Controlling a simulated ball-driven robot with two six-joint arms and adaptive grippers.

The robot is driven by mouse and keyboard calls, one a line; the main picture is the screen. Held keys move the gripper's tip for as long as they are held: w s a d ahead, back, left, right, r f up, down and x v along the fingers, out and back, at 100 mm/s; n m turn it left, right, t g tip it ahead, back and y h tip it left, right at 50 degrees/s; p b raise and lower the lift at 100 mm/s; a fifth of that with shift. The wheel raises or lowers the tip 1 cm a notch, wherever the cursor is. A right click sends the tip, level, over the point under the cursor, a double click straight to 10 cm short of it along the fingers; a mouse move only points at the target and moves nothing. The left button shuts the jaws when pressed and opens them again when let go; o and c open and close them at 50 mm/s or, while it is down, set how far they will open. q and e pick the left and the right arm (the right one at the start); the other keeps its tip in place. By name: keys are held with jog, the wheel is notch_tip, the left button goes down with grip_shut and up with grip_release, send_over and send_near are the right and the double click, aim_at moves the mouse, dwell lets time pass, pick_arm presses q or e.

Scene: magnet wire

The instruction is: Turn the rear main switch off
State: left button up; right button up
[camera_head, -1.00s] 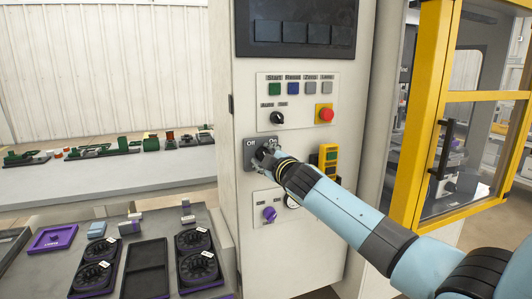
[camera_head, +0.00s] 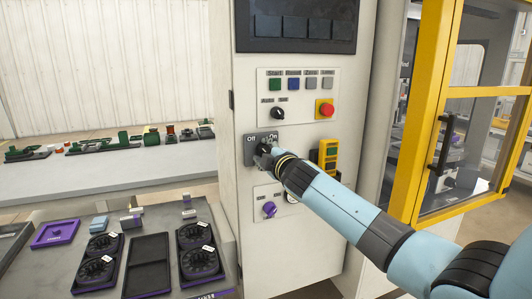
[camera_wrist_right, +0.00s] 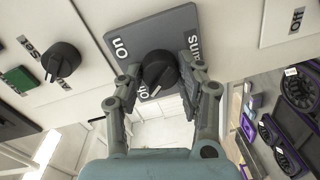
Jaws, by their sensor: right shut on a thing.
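The main switch is a grey plate (camera_head: 251,154) with "Off" on its left and "On" on its right, on the front of a pale cabinet. In the right wrist view the plate (camera_wrist_right: 127,42) is turned, and its black knob (camera_wrist_right: 159,72) sits between the fingers of my right gripper (camera_wrist_right: 161,80). My right gripper (camera_head: 266,156) is shut on this knob, with one finger on each side. In the head view the gripper hides the knob, and I cannot tell its exact pointing direction. My left gripper is not in view.
Above the switch are coloured buttons (camera_head: 293,84), a black selector (camera_head: 277,113) and a red emergency stop (camera_head: 325,109). A purple knob (camera_head: 269,209) sits below. A yellow-framed door (camera_head: 417,120) stands right; a bench (camera_head: 60,262) with black and purple parts stands left.

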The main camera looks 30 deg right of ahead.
jog(key=o, duration=1.1)
jog(key=shift+o, duration=0.2)
jog(key=shift+s, duration=0.1)
jog(key=v, duration=1.1)
jog(key=shift+s, duration=0.4)
jog(key=shift+a, duration=0.15)
